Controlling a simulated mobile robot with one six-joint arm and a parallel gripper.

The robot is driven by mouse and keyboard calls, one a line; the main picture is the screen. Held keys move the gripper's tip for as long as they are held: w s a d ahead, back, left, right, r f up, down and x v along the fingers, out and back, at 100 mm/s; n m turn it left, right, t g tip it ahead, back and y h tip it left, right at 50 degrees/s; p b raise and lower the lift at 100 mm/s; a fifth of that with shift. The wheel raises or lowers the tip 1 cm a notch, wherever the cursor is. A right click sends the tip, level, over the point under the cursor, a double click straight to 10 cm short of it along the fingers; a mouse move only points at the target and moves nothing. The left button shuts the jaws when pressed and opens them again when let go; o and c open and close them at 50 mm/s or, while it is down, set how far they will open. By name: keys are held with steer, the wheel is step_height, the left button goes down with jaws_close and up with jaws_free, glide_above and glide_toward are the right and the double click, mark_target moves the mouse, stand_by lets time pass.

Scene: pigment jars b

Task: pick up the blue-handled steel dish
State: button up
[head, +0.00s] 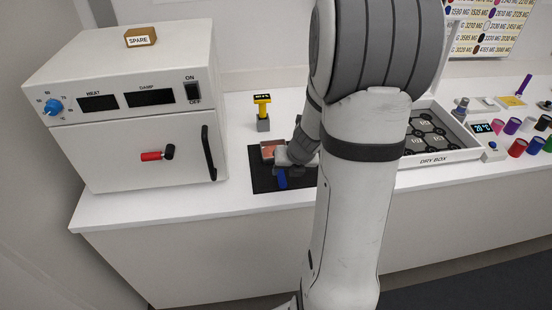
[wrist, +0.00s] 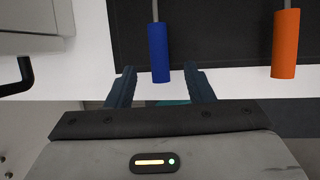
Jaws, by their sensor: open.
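The blue handle (wrist: 159,52) of the dish points toward my gripper (wrist: 162,84) in the wrist view. My gripper is open, and the near end of the handle appears between its two fingertips, with clear space on each side. I cannot tell the height gap. A thin steel rod runs from the handle out of the top of the view, so the dish's bowl is not seen there. In the head view the blue handle (head: 282,180) shows just below my wrist. A pinkish-brown square (head: 269,150) shows behind it; I cannot tell whether it belongs to this dish.
An orange handle (wrist: 285,43) lies to the right of the blue one, on the dark mat (head: 263,181). The white oven (head: 140,110) stands to the left, with a black door handle (head: 208,153). A yellow-topped tool (head: 263,110) stands behind. The dry box (head: 440,157) is to the right.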

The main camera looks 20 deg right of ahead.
mark_target(282, 174)
steer(key=b+x, duration=0.1)
steer(key=x, duration=0.4)
steer(key=shift+w+b, duration=0.3)
steer(key=shift+b, duration=0.1)
steer(key=shift+c, duration=0.2)
jaws_close()
